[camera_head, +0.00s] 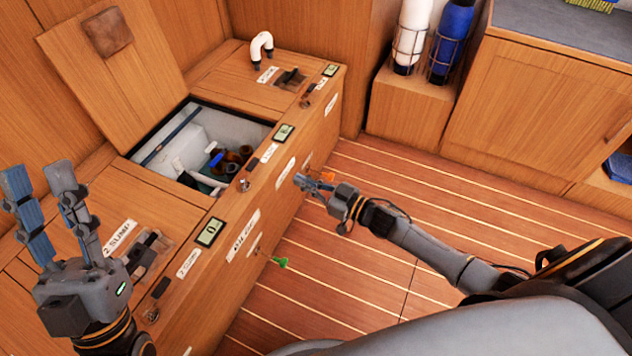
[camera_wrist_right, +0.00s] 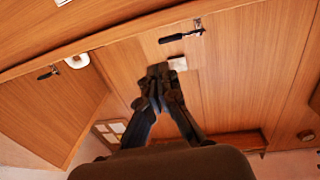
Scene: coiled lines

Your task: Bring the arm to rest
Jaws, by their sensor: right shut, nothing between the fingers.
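My right arm reaches in from the right in the head view. Its gripper (camera_head: 303,181) is close to the front face of the wooden bench (camera_head: 313,133), beside a small orange handle (camera_head: 327,175); I cannot tell whether they touch. In the right wrist view the gripper's fingertips (camera_wrist_right: 158,72) are together, with nothing visible between them, against a background of wood panels. My left gripper (camera_head: 39,168) is raised over the left part of the bench, with its fingers apart and empty.
An open hatch lid (camera_head: 115,65) leans back behind a white-lined compartment (camera_head: 182,125) holding bottles. A green handle (camera_head: 280,262) sticks out low on the bench front. White and blue cylinders (camera_head: 453,30) stand in racks at the back. The striped floor (camera_head: 390,200) is clear.

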